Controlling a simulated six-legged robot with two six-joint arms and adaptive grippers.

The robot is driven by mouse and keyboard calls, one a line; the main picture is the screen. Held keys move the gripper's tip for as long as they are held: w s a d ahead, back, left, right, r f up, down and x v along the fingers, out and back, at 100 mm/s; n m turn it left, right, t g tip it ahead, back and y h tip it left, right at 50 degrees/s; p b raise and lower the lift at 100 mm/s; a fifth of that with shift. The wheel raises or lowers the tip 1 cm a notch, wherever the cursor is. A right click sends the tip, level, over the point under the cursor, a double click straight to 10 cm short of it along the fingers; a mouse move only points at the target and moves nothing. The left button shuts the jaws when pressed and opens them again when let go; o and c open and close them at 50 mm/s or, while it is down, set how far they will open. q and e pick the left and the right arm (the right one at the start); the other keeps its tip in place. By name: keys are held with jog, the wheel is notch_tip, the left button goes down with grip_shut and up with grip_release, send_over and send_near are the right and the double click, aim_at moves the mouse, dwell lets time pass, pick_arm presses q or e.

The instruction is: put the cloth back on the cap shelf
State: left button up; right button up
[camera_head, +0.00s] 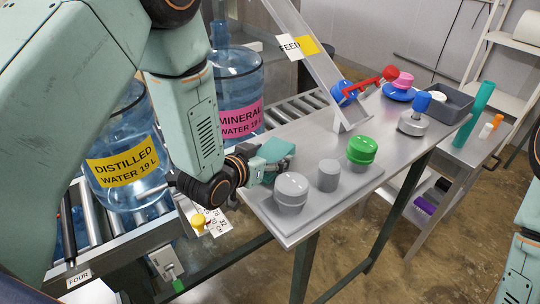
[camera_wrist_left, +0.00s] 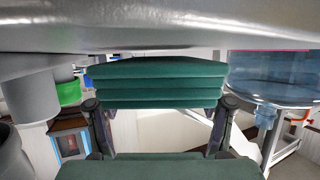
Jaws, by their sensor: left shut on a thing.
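The cloth (camera_head: 277,151) is a folded teal pad. My left gripper (camera_head: 262,166) is shut on it at the near left edge of the cap shelf (camera_head: 310,128), a long grey metal top. In the left wrist view the folded dark-green cloth (camera_wrist_left: 158,82) spans between the two fingers of my left gripper (camera_wrist_left: 160,118). I cannot tell whether the cloth touches the shelf. Only parts of my right arm show at the right edge; its gripper is out of sight.
Grey caps (camera_head: 291,188) and a green cap (camera_head: 361,150) stand on a raised plate near the cloth. Water jugs (camera_head: 125,160) stand on rollers to the left. A slanted clear panel (camera_head: 310,60) and a red-handled tool (camera_head: 370,84) are farther along.

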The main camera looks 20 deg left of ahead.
pick_arm(q)
jog(key=shift+w+a+f, duration=0.1)
jog(key=shift+a+f, duration=0.05)
jog(key=shift+f, duration=0.15)
jog(key=shift+a, duration=0.25)
jog(key=shift+s+a, duration=0.15)
jog(key=shift+s, duration=0.1)
jog(key=shift+d+f, duration=0.15)
jog(key=shift+d, duration=0.2)
jog(key=o, duration=0.9)
jog(key=shift+w+d, duration=0.1)
jog(key=shift+w, duration=0.05)
jog(key=shift+o, duration=1.3)
jog(key=shift+a+f, duration=0.1)
jog(key=shift+a, duration=0.25)
jog(key=shift+d+r, duration=0.2)
jog(key=shift+d, duration=0.05)
jog(key=shift+r, duration=0.25)
jog(key=b+v, duration=0.1)
jog(key=v, duration=0.9)
jog(key=shift+s+a, duration=0.15)
jog(key=shift+s, duration=0.3)
jog(key=shift+s+a+r, duration=0.15)
jog(key=shift+s+a, duration=0.1)
jog(key=shift+s, duration=0.35)
